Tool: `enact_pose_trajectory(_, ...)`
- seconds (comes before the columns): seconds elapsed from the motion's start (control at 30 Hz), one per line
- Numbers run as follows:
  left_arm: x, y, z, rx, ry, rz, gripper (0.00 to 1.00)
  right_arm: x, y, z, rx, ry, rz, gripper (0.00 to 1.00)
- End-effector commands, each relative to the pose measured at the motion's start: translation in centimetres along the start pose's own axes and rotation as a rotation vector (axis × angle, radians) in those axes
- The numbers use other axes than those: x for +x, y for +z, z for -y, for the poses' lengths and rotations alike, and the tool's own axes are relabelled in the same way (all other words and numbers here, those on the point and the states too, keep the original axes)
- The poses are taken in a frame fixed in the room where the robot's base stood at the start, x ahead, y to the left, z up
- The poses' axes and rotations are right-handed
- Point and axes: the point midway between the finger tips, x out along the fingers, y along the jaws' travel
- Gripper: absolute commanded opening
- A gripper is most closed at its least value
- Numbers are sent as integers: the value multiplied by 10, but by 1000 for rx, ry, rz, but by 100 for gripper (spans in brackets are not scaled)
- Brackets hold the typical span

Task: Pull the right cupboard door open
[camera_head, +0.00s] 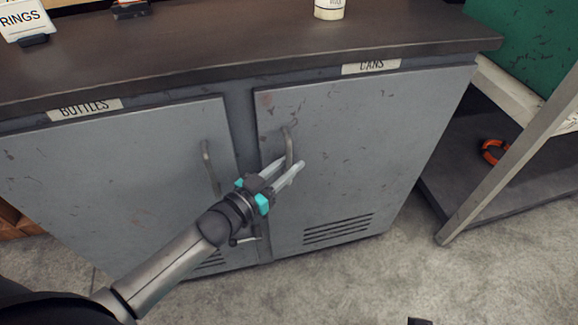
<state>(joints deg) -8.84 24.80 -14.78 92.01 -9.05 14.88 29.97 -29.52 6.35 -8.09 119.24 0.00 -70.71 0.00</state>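The right cupboard door (350,150) is grey and scuffed, under a label reading CANS, with vent slots low down. It looks shut. Its bent metal bar handle (289,142) is near the door's left edge. My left gripper (290,166) is at the handle's lower end, its two pale fingers slightly apart and pointing up and right. The fingers overlap the handle's lower end in the picture, hiding part of it. I cannot tell whether they touch it.
The left door (110,180), labelled BOTTLES, looks shut, with its own handle (210,168) close by. The dark countertop (230,45) overhangs both doors. A metal-legged shelf (510,160) with an orange item (493,152) stands at right. The concrete floor (350,285) in front looks mostly clear.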

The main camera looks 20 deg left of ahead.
Motion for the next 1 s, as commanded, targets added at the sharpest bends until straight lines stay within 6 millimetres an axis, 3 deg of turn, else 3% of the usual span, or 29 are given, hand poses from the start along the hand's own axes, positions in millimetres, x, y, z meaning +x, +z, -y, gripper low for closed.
enact_pose_trajectory(0.33, 3, 0, 0, 0, 0, 0, 29, -2, -2, 0, 0, 1, -5, 50)
enact_pose_trajectory(0.6, 3, 0, 0, 0, 0, 0, 0, -2, -2, 0, 0, 0, -5, 50)
enact_pose_trajectory(1.0, 3, 0, 0, 0, 0, 0, 0, -2, -2, 0, 0, 0, -5, 50)
